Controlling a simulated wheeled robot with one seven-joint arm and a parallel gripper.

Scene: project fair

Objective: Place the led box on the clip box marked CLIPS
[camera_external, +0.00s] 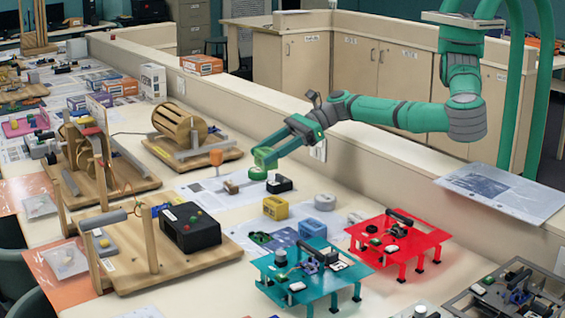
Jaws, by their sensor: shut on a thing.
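My gripper (264,165) is at the end of the green arm, low over the middle of the table. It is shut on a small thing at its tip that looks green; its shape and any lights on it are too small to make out. A small black box (280,184) with a pale front stands just right of and below the tip; I cannot tell if they touch. A yellow box (275,207) stands nearer the camera. No CLIPS lettering is legible, so I cannot tell which box is the clip box.
A brown block (231,187) and an orange-topped item (216,158) stand left of the gripper. A teal stand (313,273) and a red stand (399,241) are in front. A black box (190,226) with coloured buttons sits on a wooden board. A low wall (330,145) runs behind.

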